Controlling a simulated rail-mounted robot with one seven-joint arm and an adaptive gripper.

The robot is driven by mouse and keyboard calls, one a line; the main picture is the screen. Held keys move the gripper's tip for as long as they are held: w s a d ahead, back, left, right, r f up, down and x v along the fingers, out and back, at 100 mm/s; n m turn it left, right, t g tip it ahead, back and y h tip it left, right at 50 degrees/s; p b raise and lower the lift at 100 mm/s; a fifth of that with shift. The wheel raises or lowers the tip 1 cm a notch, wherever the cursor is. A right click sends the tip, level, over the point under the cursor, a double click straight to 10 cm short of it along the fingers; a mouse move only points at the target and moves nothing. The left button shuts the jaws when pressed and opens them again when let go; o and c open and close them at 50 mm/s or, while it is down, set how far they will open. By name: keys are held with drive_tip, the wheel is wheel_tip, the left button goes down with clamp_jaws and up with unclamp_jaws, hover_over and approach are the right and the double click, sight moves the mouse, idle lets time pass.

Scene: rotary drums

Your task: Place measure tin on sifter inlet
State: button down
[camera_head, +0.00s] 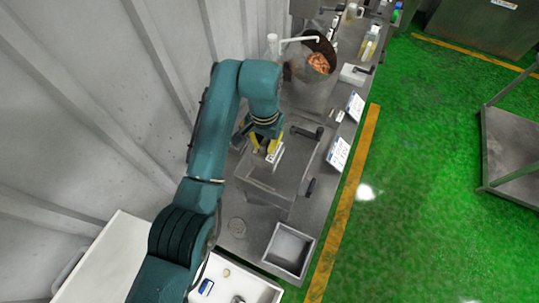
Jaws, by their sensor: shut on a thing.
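My gripper (265,149), with yellow fingers, points down over the metal counter near the middle of the view. It is shut on a small, pale silvery thing, which looks like the measure tin (276,153); the fingers hide part of it. Just below them in the picture is a boxy grey metal unit (272,185) with dark handles at its right side. It may be the sifter; I cannot make out its inlet clearly. I cannot tell whether the tin touches the unit.
A rotary drum (318,62) with orange-brown contents stands at the back, beside a white pipe (300,39). An open square metal tray (289,249) is in front. White signs (338,153) line the right edge. A wall borders the left; green floor (430,170) lies right.

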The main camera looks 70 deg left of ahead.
sight(266, 157)
drive_tip(key=shift+f, duration=3.4)
drive_tip(key=shift+f, duration=0.15)
drive_tip(key=c, duration=1.2)
unclamp_jaws()
drive_tip(key=shift+c, duration=0.2)
wheel_tip(266, 157, up, 12)
drive_tip(key=shift+s+r, duration=0.1)
